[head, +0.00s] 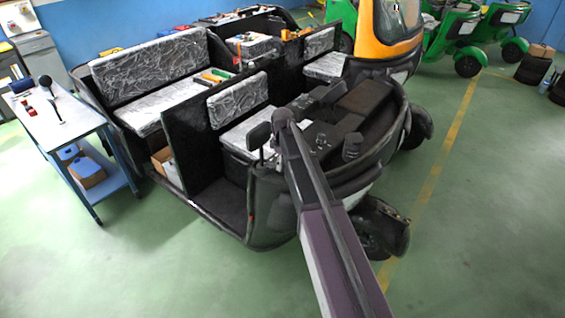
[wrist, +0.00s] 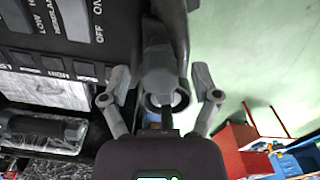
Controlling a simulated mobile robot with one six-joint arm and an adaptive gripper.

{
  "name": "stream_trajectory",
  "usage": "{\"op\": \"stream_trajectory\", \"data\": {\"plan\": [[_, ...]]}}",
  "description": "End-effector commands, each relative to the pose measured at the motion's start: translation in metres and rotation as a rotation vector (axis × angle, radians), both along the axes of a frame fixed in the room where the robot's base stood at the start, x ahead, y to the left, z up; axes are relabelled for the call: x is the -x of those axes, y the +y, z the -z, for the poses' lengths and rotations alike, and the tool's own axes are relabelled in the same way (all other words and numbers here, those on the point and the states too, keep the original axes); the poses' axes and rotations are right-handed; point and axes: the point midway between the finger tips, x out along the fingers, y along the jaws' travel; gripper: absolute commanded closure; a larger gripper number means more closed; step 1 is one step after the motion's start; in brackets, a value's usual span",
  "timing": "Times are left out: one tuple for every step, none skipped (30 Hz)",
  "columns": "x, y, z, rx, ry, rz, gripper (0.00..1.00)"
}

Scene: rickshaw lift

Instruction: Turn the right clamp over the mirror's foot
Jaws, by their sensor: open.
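In the wrist view my gripper (wrist: 161,97) is open, with one finger on each side of a grey rounded part with a dark ring (wrist: 165,88). This may be the right clamp; I cannot tell for sure, nor whether the fingers touch it. In the head view my arm reaches over the rickshaw's (head: 235,170) front, and its fingers cannot be made out. A dark mirror-like piece (head: 258,135) stands just left of the arm's far end. Its foot is not clear. Another dark round-headed piece (head: 46,82) stands on the side table.
A dark panel with switch labels (wrist: 70,25) lies close on the left in the wrist view. The blue and white side table (head: 65,120) holds small tools. The rickshaw has plastic-covered seats (head: 150,66).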

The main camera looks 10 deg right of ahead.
Motion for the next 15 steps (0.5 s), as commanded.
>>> {"op": "stream_trajectory", "data": {"plan": [[0.0000,0.0000,0.0000,0.000,0.000,-0.030,0.21],[0.0000,0.0000,0.0000,0.000,0.000,-0.049,0.21],[0.0000,0.0000,0.0000,0.000,0.000,-0.075,0.21],[0.0000,0.0000,0.0000,0.000,0.000,-0.095,0.21],[0.0000,0.0000,0.0000,0.000,0.000,-0.115,0.21],[0.0000,0.0000,0.0000,0.000,0.000,-0.140,0.21],[0.0000,0.0000,0.0000,0.000,0.000,-0.160,0.21],[0.0000,0.0000,0.0000,0.000,0.000,-0.180,0.21],[0.0000,0.0000,0.0000,0.000,0.000,-0.206,0.21],[0.0000,0.0000,0.0000,0.000,0.000,-0.226,0.21],[0.0000,0.0000,0.0000,0.000,0.000,-0.246,0.21],[0.0000,0.0000,0.0000,0.000,0.000,-0.272,0.21],[0.0000,0.0000,0.0000,0.000,0.000,-0.291,0.21],[0.0000,0.0000,0.0000,0.000,0.000,-0.311,0.21],[0.0000,0.0000,0.0000,0.000,0.000,-0.337,0.21]]}}
